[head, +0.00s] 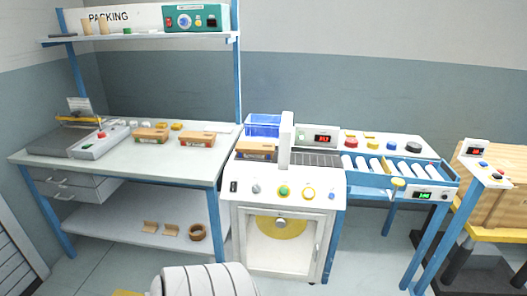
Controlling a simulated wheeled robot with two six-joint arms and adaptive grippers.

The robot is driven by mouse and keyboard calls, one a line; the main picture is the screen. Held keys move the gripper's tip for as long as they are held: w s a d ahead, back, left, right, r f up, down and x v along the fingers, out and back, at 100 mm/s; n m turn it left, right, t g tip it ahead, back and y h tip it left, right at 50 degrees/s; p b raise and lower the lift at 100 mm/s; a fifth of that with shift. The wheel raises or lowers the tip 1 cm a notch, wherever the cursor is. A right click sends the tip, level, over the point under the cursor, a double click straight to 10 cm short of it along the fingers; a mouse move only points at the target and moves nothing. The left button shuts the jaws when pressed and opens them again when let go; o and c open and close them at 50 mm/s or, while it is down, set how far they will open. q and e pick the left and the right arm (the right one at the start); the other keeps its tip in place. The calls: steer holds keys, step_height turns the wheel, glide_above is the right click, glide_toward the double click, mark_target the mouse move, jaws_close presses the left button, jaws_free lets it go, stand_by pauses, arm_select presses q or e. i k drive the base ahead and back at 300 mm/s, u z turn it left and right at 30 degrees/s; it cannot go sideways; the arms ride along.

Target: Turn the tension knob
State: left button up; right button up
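No label that I can read marks the tension knob, so I cannot tell which knob it is. A white cabinet (255,220) in the middle has a front panel with a small grey knob (256,188), a green-ringed control (283,191) and a yellow-ringed control (308,193). A black round knob or button (413,147) is on the panel behind the rollers. Neither of my grippers shows in the head view.
A workbench (120,170) on the left holds several small boxes and a sealer-like device (100,142). A roller conveyor (372,168) runs right from the cabinet. A white post (286,140) stands on the cabinet top. A wooden crate (490,190) is far right.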

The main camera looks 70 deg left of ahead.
mark_target(256, 189)
steer(key=u, duration=0.1)
steer(key=i, duration=1.3)
steer(key=u, duration=1.1)
steer(key=i, duration=0.8)
steer(key=u, duration=0.85)
